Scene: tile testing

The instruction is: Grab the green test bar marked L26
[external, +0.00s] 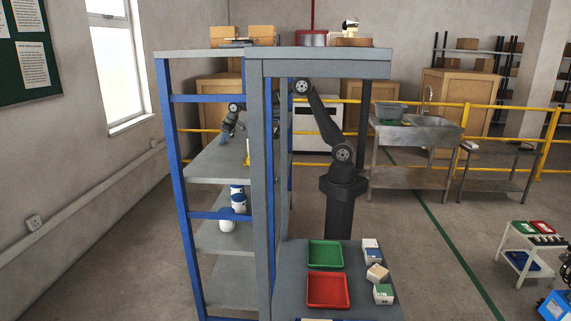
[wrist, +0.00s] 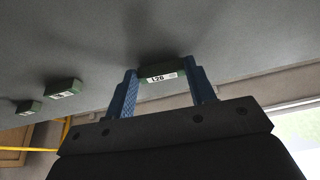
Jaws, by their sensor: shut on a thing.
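The green test bar marked L26 (wrist: 161,76) sits between the two blue fingers of my gripper (wrist: 165,88) in the wrist view. Its white label faces the camera, with a finger at each end. The bar is against or very near the grey shelf surface (wrist: 235,35); I cannot tell if it is lifted. In the external view my gripper (external: 225,135) is at the shelf rack's upper inner shelf, and the bar is too small to make out there.
Two more green bars with white labels, one nearer (wrist: 63,90) and one farther (wrist: 29,107), lie to the left in the wrist view. The blue rack post (external: 178,200) and grey top board (external: 320,56) bound the shelf. A green tray (external: 325,254) and red tray (external: 328,290) are at front.

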